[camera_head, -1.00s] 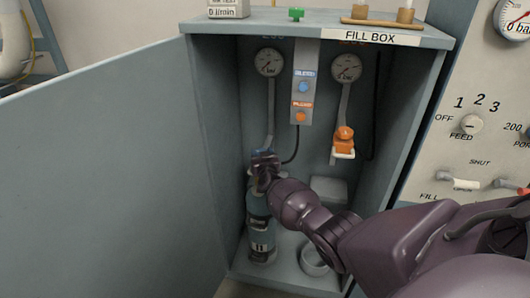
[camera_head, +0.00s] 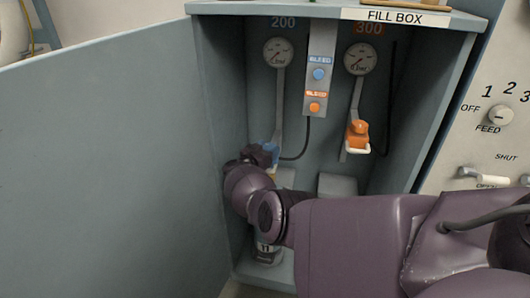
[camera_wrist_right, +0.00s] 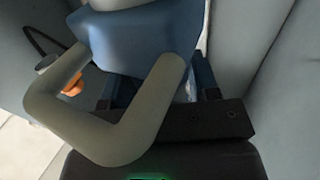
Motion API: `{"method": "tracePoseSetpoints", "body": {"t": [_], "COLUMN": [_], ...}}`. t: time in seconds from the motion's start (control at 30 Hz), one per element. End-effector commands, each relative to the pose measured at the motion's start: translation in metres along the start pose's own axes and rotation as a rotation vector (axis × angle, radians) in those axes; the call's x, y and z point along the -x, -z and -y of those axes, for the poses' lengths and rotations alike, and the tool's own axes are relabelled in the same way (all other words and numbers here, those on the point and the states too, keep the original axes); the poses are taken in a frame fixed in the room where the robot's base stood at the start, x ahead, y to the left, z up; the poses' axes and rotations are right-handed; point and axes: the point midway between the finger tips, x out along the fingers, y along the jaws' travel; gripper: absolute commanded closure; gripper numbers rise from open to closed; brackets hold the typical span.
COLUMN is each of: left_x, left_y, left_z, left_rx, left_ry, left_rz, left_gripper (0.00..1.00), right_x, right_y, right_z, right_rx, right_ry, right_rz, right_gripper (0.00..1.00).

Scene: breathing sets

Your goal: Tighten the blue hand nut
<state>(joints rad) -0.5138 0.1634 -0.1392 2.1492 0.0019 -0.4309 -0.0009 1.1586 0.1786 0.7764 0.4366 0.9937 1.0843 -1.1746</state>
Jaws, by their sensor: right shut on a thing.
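The blue hand nut (camera_head: 271,151) is at the lower end of the left hose in the fill box, under the 200 gauge, mostly covered by my gripper. In the right wrist view a large blue body (camera_wrist_right: 150,35), seemingly the same fitting, fills the top middle, with a grey bent handle (camera_wrist_right: 110,135) in front of it. My right gripper (camera_head: 262,156) is shut on the blue nut; its dark jaws lie at the blue body's lower edge in the wrist view. A cylinder (camera_head: 268,252) stands below, mostly hidden by my arm. My left gripper is not in view.
The fill box's open door (camera_head: 110,160) fills the left side. An orange fitting with a white handle (camera_head: 358,133) hangs at right under the 300 gauge. Blue and orange bleed buttons sit between the gauges. A control panel (camera_head: 485,150) stands at far right.

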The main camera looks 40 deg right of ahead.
Motion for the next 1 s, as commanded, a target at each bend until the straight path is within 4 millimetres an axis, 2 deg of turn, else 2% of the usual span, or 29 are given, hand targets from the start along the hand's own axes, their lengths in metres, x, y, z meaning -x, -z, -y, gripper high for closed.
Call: {"method": "tracePoseSetpoints", "body": {"t": [0.03, 0.3, 0.8, 0.83, 1.0], "left_x": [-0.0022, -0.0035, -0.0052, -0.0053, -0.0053], "left_y": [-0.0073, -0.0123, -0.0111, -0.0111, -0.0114], "left_z": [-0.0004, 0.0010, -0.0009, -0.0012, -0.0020], "left_rx": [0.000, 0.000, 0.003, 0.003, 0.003], "left_ry": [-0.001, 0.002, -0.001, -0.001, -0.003], "left_rz": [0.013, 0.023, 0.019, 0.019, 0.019], "left_gripper": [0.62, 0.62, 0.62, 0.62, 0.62], "right_x": [0.0011, 0.0002, -0.0009, -0.0010, -0.0010], "right_y": [-0.0083, -0.0037, 0.0008, 0.0009, 0.0010], "right_z": [0.0004, 0.0007, 0.0011, 0.0011, 0.0011], "right_rx": [0.007, 0.004, -0.001, -0.001, -0.001], "right_ry": [-0.023, -0.105, -0.121, -0.121, -0.121], "right_rz": [0.004, 0.001, -0.001, -0.001, -0.001], "right_gripper": [0.68, 0.68, 0.68, 0.42, 0.19]}}
